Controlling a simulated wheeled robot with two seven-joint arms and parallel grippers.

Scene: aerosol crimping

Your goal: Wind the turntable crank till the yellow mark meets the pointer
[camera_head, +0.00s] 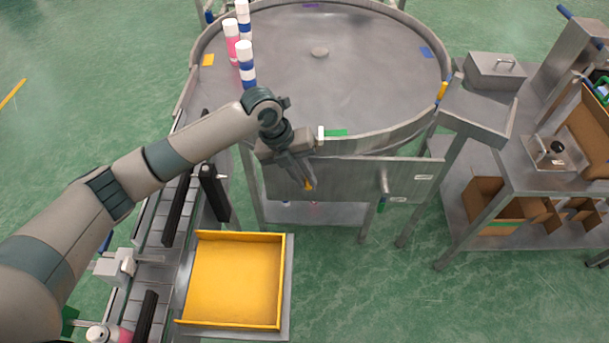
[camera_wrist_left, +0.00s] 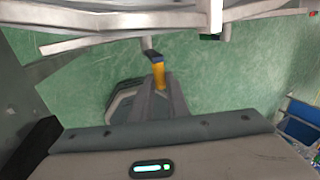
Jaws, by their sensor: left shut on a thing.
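The round grey turntable (camera_head: 370,80) fills the upper middle of the head view. Its yellow mark (camera_head: 208,60) lies near the left rim, a blue mark (camera_head: 427,52) near the right rim and a green mark (camera_head: 335,132) near the front rim. A small white post (camera_head: 320,132) stands at the front rim; I cannot tell whether it is the pointer. My left gripper (camera_head: 306,183) is in front of the turntable's front panel, shut on the yellow crank handle, which shows between its fingers in the left wrist view (camera_wrist_left: 158,75). The crank arm is mostly hidden. My right gripper is not in view.
White-and-blue cans (camera_head: 246,65) and a pink can (camera_head: 232,42) stand on the turntable's left side. A yellow tray (camera_head: 236,280) and a conveyor (camera_head: 150,245) lie at lower left. A steel bench with cardboard boxes (camera_head: 490,205) stands right. Green floor is clear at lower right.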

